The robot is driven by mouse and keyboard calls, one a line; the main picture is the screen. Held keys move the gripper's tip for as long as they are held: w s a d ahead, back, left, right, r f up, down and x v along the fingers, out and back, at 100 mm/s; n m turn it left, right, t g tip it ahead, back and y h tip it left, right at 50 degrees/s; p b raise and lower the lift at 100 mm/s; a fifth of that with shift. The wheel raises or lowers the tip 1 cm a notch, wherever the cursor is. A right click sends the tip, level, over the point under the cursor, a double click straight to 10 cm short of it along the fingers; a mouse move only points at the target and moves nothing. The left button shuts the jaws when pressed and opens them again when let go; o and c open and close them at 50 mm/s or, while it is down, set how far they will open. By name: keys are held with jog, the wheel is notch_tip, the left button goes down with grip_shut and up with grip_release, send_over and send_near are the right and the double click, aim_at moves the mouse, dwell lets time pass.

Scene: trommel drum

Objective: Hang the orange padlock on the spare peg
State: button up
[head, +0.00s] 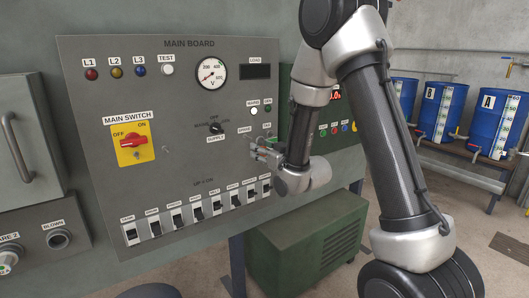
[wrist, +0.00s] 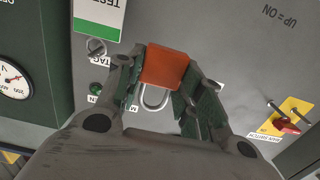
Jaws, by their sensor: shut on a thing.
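The orange padlock (wrist: 166,68) is between the fingertips of my gripper (wrist: 165,78) in the wrist view, with its silver shackle (wrist: 155,98) pointing to the bottom of that picture. In the head view my gripper (head: 262,152) is close to the grey main board (head: 185,95), below the small labels right of the supply knob. The padlock can hardly be made out there. The spare peg cannot be made out; the gripper and padlock cover part of the board around it. I cannot tell whether the shackle touches anything.
A peg with a ring (wrist: 97,47) and a green and white test tag (wrist: 98,14) are beside the gripper. The red main switch (head: 133,142) is to the left. A row of breakers (head: 195,208) lies below, and a green cabinet (head: 305,240) stands below right.

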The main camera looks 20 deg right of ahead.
aim_at(245, 144)
jog(key=shift+x, duration=3.35)
jog(key=shift+w+a+f, duration=0.2)
jog(key=shift+w+f, duration=0.3)
jog(key=o, duration=1.2)
jog(key=shift+c, duration=0.2)
